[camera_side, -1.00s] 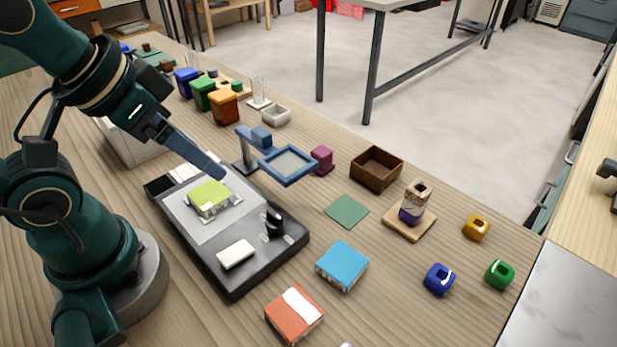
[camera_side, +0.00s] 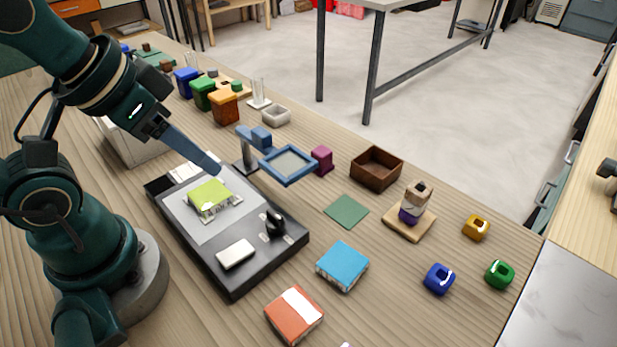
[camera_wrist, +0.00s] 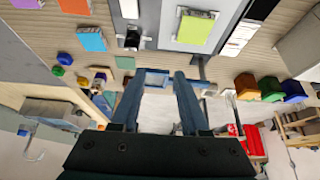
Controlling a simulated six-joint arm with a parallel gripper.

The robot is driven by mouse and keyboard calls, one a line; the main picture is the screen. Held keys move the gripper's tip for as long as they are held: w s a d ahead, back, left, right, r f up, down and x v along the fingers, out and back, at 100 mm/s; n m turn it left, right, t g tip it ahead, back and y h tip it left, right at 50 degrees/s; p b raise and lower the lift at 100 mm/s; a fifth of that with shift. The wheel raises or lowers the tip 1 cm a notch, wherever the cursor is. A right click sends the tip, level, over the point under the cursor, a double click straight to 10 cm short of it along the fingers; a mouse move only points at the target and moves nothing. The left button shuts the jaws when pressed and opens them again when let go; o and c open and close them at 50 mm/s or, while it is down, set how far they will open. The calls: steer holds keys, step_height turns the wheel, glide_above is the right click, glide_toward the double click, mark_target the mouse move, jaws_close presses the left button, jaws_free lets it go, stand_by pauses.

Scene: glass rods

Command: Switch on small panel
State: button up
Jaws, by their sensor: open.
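A black base (camera_side: 228,276) lies in front of my arm and carries a pale grey panel (camera_side: 203,229). A lime-green block (camera_side: 209,196) rests on the panel and also shows in the wrist view (camera_wrist: 196,32). A black lever-like part (camera_side: 275,224) and a white block (camera_side: 236,254) sit at the base's near end. I cannot tell which part is the small panel or whether it is on. My gripper (camera_side: 217,170) is above the base's far part, near the lime block in the side view. In the wrist view its two fingers (camera_wrist: 158,95) are apart with nothing between them.
A blue-framed piece (camera_side: 288,165) on a stand rises just right of my gripper. A brown box (camera_side: 376,168), a cyan block (camera_side: 342,265) and a red block (camera_side: 294,314) lie to the right. Coloured containers (camera_side: 223,106) stand behind. Bare table shows between the items.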

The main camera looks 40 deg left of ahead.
steer(key=shift+n, duration=0.3)
steer(key=c, duration=0.5)
steer(key=shift+s+f+n, duration=0.1)
steer(key=shift+s+n, duration=0.1)
steer(key=shift+n, duration=0.2)
jaws_close()
steer(key=d+r+n+g, duration=0.1)
steer(key=d+n+g, duration=0.2)
steer(key=n, duration=0.5)
steer(key=w+d+r+n+g, duration=0.1)
steer(key=d+r+n+g, duration=0.1)
steer(key=n, duration=0.6)
steer(key=shift+d+n+g, duration=0.3)
steer(key=shift+d+g, duration=0.3)
steer(key=shift+g, duration=0.6)
